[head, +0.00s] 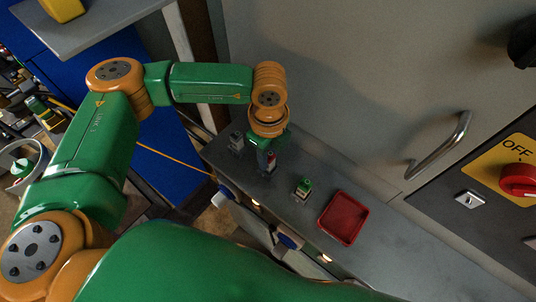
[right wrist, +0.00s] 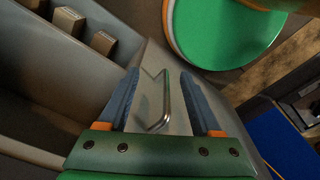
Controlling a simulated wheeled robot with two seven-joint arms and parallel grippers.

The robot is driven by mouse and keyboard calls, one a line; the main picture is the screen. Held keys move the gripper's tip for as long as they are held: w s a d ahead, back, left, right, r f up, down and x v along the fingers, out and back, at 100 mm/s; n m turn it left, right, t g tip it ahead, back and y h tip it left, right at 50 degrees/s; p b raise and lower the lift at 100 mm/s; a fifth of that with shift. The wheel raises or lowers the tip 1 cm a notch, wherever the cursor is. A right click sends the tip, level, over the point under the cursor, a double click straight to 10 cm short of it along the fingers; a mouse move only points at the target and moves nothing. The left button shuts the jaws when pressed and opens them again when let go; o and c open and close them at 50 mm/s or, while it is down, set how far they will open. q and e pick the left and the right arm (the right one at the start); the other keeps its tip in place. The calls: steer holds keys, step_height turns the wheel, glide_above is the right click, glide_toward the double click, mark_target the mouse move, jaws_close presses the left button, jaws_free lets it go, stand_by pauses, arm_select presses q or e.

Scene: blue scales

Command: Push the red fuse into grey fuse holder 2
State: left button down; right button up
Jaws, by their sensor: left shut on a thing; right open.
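My left gripper (head: 269,155) points down over a grey ledge and is shut on the red fuse (head: 271,163), a small patch of which shows by the fingers. The fuse is above or at the middle spot in a row on the ledge. A holder under it is mostly hidden, and I cannot tell how deep the fuse sits. A grey fuse holder (head: 236,141) stands to its left. Another holder with a green fuse (head: 304,185) stands to its right. No holder numbers are readable. My right gripper (right wrist: 160,75) is open, seen only in the right wrist view.
A red tray (head: 343,218) lies on the ledge, right of the green fuse. A metal door handle (head: 440,145) and a red OFF switch (head: 518,180) are further right. In the right wrist view a bent metal bar (right wrist: 165,105) shows between the open fingers.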

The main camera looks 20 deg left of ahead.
stand_by(0.7)
stand_by(0.3)
arm_select(q)
steer(key=shift+f+b, duration=0.7)
steer(key=shift+b, duration=0.2)
steer(key=c, duration=0.5)
jaws_free()
steer(key=shift+c, duration=0.2)
steer(key=shift+r+b, duration=0.5)
steer(key=shift+r, duration=3.1)
